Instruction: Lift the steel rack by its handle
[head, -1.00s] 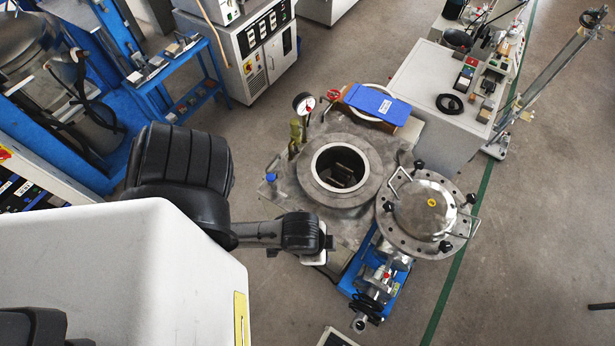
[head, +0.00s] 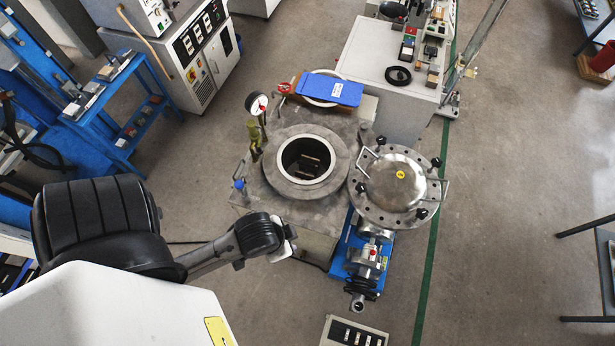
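A round steel vessel (head: 339,187) stands on a metal-topped bench, its mouth open. Inside the dark opening, small brownish and metallic parts (head: 310,161) show, which may be the steel rack; its handle cannot be made out. The round steel lid (head: 395,184), with two bar handles and black knobs, lies to the right of the opening, off it. My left arm comes in from the lower left and ends in a pale hand (head: 283,250) below and left of the vessel, apart from it. Its fingers cannot be made out. My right gripper is not in view.
A pressure gauge (head: 257,103) stands up at the vessel's left rear. A blue binder (head: 332,89) lies behind the opening. Blue-based pump fittings (head: 364,262) are below the lid. A white cabinet (head: 378,78) stands behind. The floor at the right is largely clear.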

